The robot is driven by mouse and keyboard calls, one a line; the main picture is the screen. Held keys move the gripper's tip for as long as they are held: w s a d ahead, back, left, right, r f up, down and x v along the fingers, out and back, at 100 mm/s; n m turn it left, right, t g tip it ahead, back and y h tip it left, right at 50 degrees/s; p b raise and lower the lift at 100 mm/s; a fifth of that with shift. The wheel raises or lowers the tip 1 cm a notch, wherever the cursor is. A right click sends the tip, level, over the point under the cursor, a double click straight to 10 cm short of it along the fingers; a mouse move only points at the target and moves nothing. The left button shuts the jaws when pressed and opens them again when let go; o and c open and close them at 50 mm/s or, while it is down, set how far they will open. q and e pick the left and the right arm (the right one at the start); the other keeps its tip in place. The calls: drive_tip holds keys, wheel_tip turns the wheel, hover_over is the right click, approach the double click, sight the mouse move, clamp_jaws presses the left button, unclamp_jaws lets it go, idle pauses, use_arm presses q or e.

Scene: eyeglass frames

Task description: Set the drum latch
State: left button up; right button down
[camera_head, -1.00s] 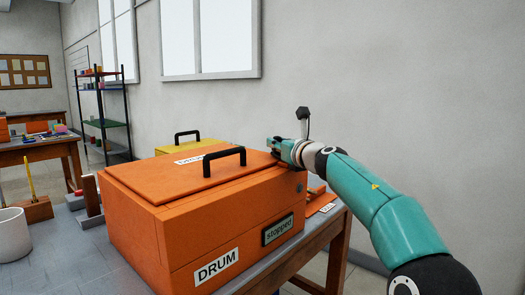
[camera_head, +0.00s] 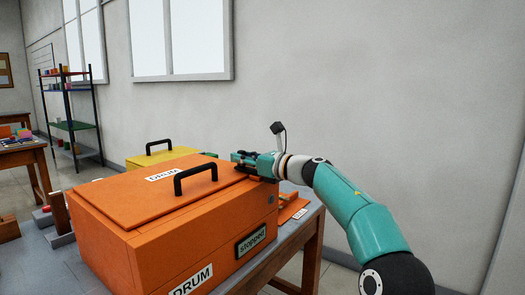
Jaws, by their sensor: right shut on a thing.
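The orange drum box (camera_head: 150,245) stands on the grey-topped table with its lid (camera_head: 130,200) down. A black handle (camera_head: 196,178) is on the lid, and a "DRUM" label lies near the handle. A small sign (camera_head: 251,241) on the front side reads "stopped". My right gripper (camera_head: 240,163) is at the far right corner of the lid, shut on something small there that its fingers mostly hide. I take it for the drum latch, but cannot make out its shape. My left gripper is not in view.
A yellow box (camera_head: 160,157) with a black handle stands behind the drum box. A small orange piece with a white label (camera_head: 300,214) lies at the table's right edge. A shelf rack (camera_head: 70,125) and another table (camera_head: 22,158) stand at the left.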

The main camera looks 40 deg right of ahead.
drive_tip(key=shift+f+y, duration=0.1)
drive_tip(key=shift+y, duration=0.2)
drive_tip(key=c, duration=1)
unclamp_jaws()
drive_tip(key=shift+c, duration=0.2)
drive_tip(key=shift+s, duration=0.1)
drive_tip(key=v, duration=1.1)
drive_tip(key=shift+s, duration=0.4)
